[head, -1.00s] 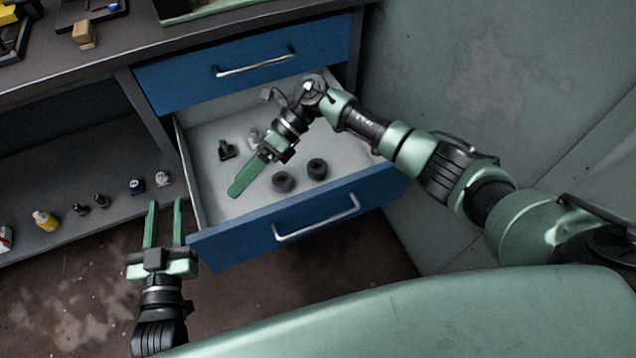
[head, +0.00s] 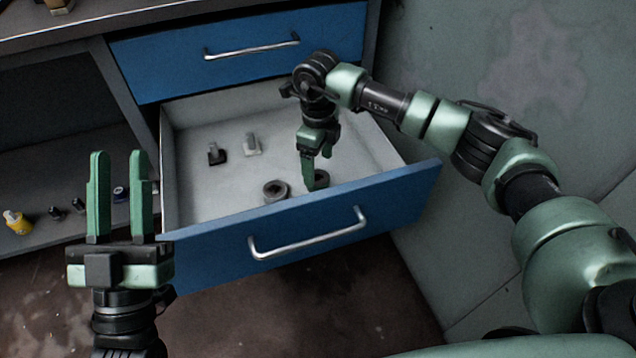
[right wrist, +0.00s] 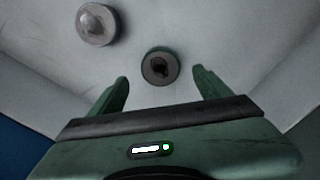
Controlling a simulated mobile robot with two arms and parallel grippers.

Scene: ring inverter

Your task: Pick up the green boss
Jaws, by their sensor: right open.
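The green boss (right wrist: 160,67) is a short round piece with a greenish rim and a dark hole, seen in the right wrist view ahead of and between the fingertips. It lies on the drawer floor; in the head view the boss (head: 322,176) is partly hidden by my right gripper. My right gripper (head: 316,172) points down over it, open; its spread fingers (right wrist: 160,77) also show in the right wrist view, with nothing visibly clamped. My left gripper (head: 118,155) is open and empty, fingers up, left of the drawer front.
The open drawer (head: 300,228) has a blue front and pale walls. A grey round boss (head: 276,191) lies left of the green one. A dark block with a peg (head: 216,154) and a pale one (head: 251,146) stand further back. A yellow bottle (head: 17,222) stands on the lower shelf.

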